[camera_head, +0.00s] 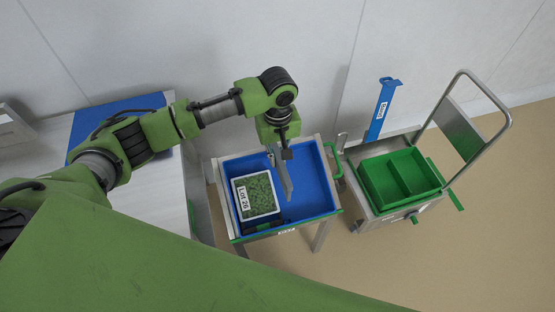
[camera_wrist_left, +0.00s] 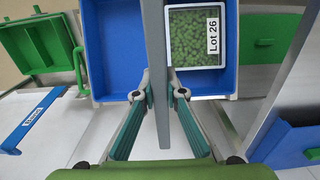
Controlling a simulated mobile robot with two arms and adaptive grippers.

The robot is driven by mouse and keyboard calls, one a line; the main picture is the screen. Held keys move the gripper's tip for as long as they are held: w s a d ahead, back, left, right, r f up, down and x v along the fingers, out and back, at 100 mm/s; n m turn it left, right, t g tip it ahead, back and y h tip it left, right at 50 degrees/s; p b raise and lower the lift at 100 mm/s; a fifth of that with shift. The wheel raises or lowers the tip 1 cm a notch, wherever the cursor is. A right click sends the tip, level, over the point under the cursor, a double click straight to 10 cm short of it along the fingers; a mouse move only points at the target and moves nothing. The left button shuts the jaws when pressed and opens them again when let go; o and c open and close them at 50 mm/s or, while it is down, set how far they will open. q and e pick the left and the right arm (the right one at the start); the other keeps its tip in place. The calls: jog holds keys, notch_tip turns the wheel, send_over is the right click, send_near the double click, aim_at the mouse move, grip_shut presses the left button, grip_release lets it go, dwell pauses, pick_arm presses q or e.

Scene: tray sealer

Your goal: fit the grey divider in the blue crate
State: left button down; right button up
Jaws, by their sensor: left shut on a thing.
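The blue crate (camera_head: 318,178) stands on a metal stand, open at the top. My left gripper (camera_head: 280,150) hangs over its back edge, shut on the grey divider (camera_head: 285,183). The divider points downward over the middle of the crate. In the left wrist view the divider (camera_wrist_left: 156,50) runs as a grey strip between the two fingers (camera_wrist_left: 160,95), splitting the view of the crate (camera_wrist_left: 114,50). I cannot tell whether its lower edge touches the crate floor. A white tray of green contents labelled Lot 26 (camera_head: 256,195) sits in the crate's left part. My right gripper is not in view.
A cart with a green divided bin (camera_head: 400,178) and a tall metal handle stands to the right. A blue labelled bracket (camera_head: 381,108) rises behind it. A pale bench with a blue panel (camera_head: 100,121) is at left. The crate's right half is empty.

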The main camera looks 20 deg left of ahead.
pick_arm(q)
jog(key=shift+f, duration=0.85)
jog(key=c, duration=2.1)
grip_release()
jog(key=shift+f, duration=0.15)
notch_tip(320, 180, up, 12)
jog(key=shift+r, duration=0.2)
jog(key=shift+s+f, duration=0.1)
jog(key=shift+s, duration=0.05)
